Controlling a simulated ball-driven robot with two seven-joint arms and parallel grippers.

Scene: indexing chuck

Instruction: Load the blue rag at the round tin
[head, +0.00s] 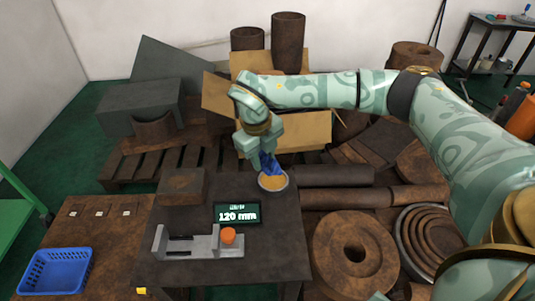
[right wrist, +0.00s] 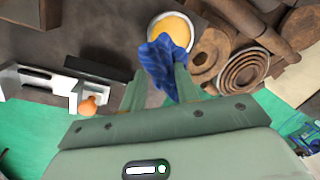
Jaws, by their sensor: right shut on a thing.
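The round tin (head: 280,181) stands at the right back edge of the dark table, with a yellow-orange filling inside a pale rim. It also shows in the right wrist view (right wrist: 172,24). The blue rag (head: 269,165) hangs from my right gripper (head: 262,153), just above and at the back left of the tin. In the right wrist view the rag (right wrist: 163,62) is crumpled between the fingers of my right gripper (right wrist: 156,84), and its far end overlaps the tin's near rim. I cannot tell if it touches the filling. My left gripper is not in view.
A grey fixture (head: 188,242) with an orange knob (head: 228,235) and a display reading 120 mm (head: 238,214) are on the table. A brown block (head: 182,186) sits behind them. A blue basket (head: 55,271) is at the left. Rusty stock crowds the right.

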